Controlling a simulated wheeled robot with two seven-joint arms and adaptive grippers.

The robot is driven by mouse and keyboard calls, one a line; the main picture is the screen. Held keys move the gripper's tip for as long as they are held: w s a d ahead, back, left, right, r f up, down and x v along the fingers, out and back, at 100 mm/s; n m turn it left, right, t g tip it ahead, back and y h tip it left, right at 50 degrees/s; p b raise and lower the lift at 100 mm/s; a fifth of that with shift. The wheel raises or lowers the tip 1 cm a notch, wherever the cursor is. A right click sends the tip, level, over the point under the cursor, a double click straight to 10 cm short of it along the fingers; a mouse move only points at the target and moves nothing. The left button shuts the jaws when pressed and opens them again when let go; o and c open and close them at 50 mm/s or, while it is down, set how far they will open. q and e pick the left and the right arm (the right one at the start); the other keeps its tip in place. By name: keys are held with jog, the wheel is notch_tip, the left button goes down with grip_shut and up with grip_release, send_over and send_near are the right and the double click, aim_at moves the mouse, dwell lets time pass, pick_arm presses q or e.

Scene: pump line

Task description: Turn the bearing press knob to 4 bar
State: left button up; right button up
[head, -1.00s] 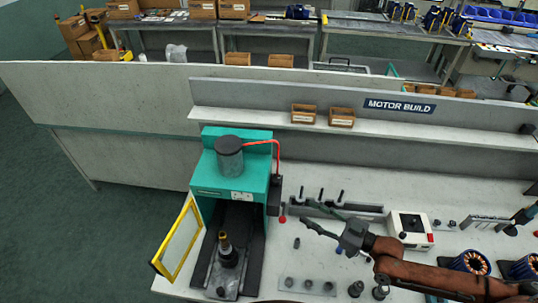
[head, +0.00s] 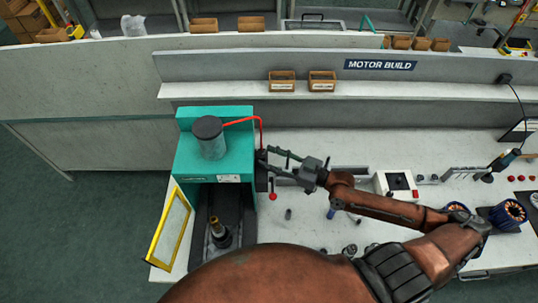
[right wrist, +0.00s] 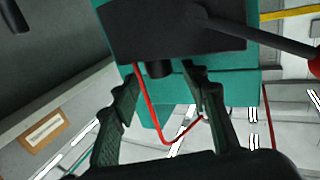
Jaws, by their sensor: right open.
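The teal bearing press (head: 215,150) stands at the left of the bench, with a grey cylinder on top and a yellow-framed guard door open. A dark box (head: 262,178) is on its right side; it fills the top of the right wrist view (right wrist: 175,28). A short black knob (right wrist: 158,69) sticks out of this box. My right gripper (head: 274,161) is open and empty beside the box. In the right wrist view its fingers (right wrist: 165,85) lie on either side of the knob, apparently apart from it. The pressure reading is not visible. My left gripper is out of view.
A red hose (head: 248,122) runs from the cylinder to the box, and a red-ball lever (head: 273,196) hangs just below my gripper. A white control box (head: 396,184) stands to the right. Two small cardboard bins (head: 302,81) sit on the shelf behind.

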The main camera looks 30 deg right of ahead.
jog(key=shift+w+a, duration=0.3)
jog(key=shift+w, duration=0.05)
jog(key=shift+c, duration=0.6)
